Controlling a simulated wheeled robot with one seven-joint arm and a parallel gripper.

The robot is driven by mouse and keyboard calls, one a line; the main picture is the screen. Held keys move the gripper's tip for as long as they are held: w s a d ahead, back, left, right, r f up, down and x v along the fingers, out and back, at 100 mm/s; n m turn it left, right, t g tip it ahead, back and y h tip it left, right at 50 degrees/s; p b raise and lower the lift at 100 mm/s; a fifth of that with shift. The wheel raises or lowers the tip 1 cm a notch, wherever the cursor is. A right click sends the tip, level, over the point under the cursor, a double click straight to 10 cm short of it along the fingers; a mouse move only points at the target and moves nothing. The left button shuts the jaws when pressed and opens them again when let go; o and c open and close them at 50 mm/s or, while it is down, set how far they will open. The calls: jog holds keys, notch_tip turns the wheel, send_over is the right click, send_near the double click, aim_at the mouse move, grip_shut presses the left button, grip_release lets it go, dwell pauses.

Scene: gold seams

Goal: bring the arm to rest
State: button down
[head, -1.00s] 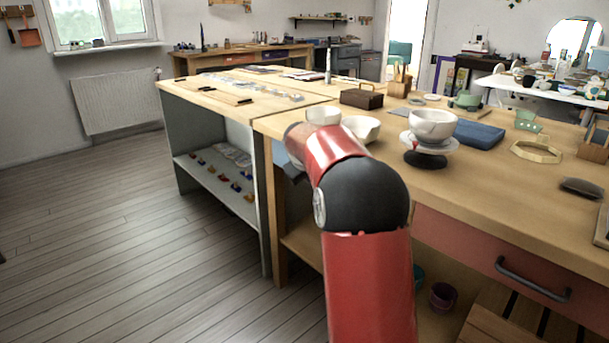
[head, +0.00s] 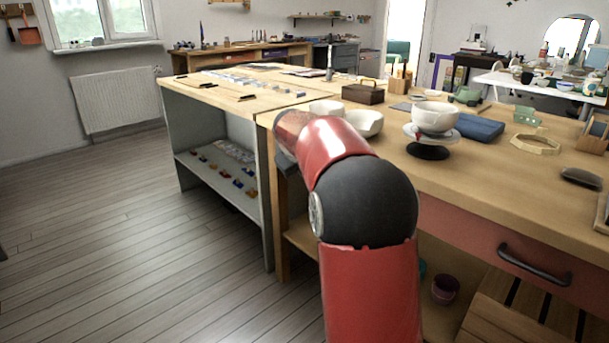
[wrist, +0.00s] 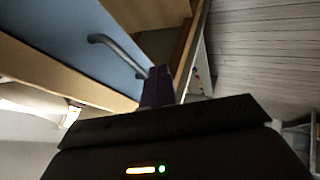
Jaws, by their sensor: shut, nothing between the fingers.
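My red and black arm (head: 365,205) is folded in front of the workbench's left corner in the head view. Its far end bends down at the bench edge, and the fingers are hidden there. In the wrist view my gripper (wrist: 157,88) shows as a dark, narrow pair of fingers beyond the black gripper body. It is shut and empty. It points past a blue drawer front (wrist: 75,50) with a grey handle (wrist: 118,52). I cannot tell whether it touches anything.
The workbench (head: 470,195) carries a white bowl (head: 435,117) on a small turntable (head: 428,150), another white bowl (head: 364,122) close behind my arm, and a blue cloth (head: 478,128). A red drawer (head: 455,235) faces me. The wooden floor (head: 110,240) at left is clear.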

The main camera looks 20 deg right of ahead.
jog(key=s+a+r+y, duration=0.1)
jog(key=s+a+r, duration=0.25)
jog(key=s, duration=0.25)
jog(key=s+a+r, duration=0.2)
jog(key=s+a, duration=0.2)
jog(key=s, duration=0.2)
jog(key=s+a+f+y, duration=0.1)
jog(key=s+a+f, duration=0.2)
jog(key=s, duration=0.6)
jog(key=s+a+f+m+y, duration=0.1)
jog(key=s+a+f, duration=0.2)
jog(key=s, duration=0.5)
jog(key=s+a+f+m+g+y, duration=0.1)
jog(key=s+a+f, duration=0.3)
jog(key=s, duration=0.5)
jog(key=shift+s+f, duration=0.35)
jog(key=shift+f, duration=0.1)
